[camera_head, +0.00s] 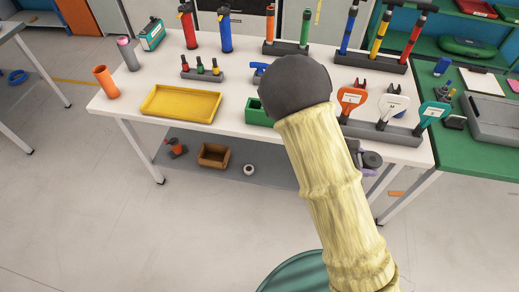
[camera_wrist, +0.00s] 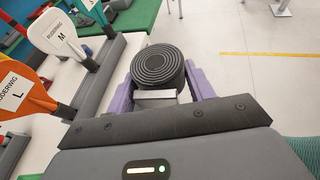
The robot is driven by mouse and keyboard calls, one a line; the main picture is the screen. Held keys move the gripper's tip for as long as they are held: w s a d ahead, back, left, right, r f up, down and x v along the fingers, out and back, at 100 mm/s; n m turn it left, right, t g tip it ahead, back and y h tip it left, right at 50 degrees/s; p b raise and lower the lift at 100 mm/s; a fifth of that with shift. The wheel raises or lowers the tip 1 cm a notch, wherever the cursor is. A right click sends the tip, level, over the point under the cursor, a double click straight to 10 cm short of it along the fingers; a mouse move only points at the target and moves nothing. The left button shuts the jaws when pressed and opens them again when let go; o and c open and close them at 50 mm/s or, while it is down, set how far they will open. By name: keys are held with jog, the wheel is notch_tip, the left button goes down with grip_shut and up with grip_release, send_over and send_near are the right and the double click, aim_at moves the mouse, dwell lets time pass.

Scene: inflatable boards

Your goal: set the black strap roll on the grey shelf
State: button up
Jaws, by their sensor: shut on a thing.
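The black strap roll (camera_wrist: 158,66) is a round coil with its spiral face towards the wrist camera. My gripper (camera_wrist: 161,88) has purple fingers, one on each side of the roll, and is shut on it. In the head view the roll (camera_head: 372,159) shows small at the front right edge of the white table, partly behind my arm; my gripper (camera_head: 366,172) is mostly hidden there. The grey shelf (camera_head: 275,172) is the low board under the white table, left of my gripper. My arm hides its right part.
The white table (camera_head: 130,92) stands above the shelf. On the shelf are a brown box (camera_head: 214,155), a white roll (camera_head: 249,169) and an orange-grey item (camera_head: 176,148). A table leg (camera_head: 142,152) stands at the left. Paddles (camera_head: 393,107) line the right tabletop. A green table (camera_head: 455,150) adjoins.

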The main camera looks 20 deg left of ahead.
jog(key=d+f+n+t+b, duration=0.1)
jog(key=d+f+b, duration=0.1)
jog(key=f, duration=0.6)
jog(key=s+d+f+n+y+b, duration=0.1)
jog(key=d+f+b, duration=0.1)
jog(key=f, duration=0.6)
jog(key=shift+s+d+t, duration=0.15)
jog(key=shift+d+t, duration=0.25)
jog(key=shift+d, duration=0.35)
jog(key=shift+a+f, duration=0.1)
